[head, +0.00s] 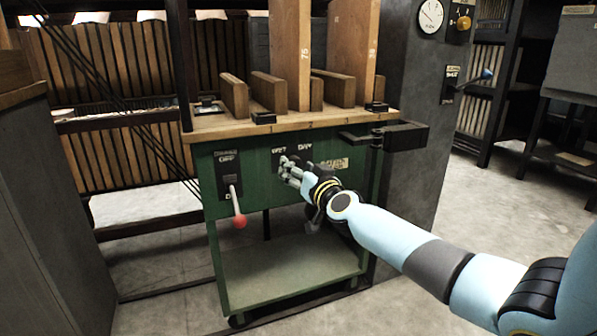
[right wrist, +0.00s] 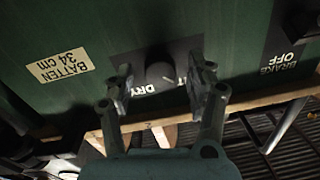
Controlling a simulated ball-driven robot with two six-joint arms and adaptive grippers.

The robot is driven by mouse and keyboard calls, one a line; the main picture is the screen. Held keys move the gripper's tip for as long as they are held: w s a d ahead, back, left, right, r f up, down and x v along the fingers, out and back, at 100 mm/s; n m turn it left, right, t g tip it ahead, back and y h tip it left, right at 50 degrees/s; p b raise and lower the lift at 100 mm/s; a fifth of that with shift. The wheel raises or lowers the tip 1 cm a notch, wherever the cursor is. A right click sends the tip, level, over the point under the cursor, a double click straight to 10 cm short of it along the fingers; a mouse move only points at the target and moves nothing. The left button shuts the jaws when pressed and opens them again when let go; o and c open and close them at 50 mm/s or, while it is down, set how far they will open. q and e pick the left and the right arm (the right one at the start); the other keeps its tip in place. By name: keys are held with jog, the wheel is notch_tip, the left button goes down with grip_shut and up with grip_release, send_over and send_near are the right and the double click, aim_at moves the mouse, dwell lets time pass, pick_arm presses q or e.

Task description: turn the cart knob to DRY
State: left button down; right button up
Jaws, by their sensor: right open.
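The cart (head: 222,258) is green with a wooden top. On its front panel is a black plate with WET and DRY labels, and the dark round knob (right wrist: 160,74) sits on it. In the right wrist view the labels appear upside down, with DRY (right wrist: 148,88) below the knob and the other word partly hidden by a finger. My right gripper (head: 290,171) is at the panel in the head view and covers the knob there. In the right wrist view its open fingers (right wrist: 160,84) stand on either side of the knob, with gaps visible. I cannot tell where the knob points. My left gripper is not in view.
A brake lever with a red ball (head: 240,221) hangs left of the knob. A BATTEN 34 cm label (right wrist: 59,63) is on the panel. Upright wooden boards (head: 291,60) stand on the cart top. A black bracket (head: 405,135) juts out at the right corner. Floor at right is clear.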

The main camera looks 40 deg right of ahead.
jog(key=c, duration=1.1)
jog(key=shift+c, duration=0.2)
jog(key=shift+m, duration=0.4)
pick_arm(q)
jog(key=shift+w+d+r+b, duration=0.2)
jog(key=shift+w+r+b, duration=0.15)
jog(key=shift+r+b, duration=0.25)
pick_arm(e)
jog(key=m+h, duration=0.1)
jog(key=m, duration=1.6)
jog(key=shift+a+m, duration=0.15)
jog(key=shift+m, duration=0.15)
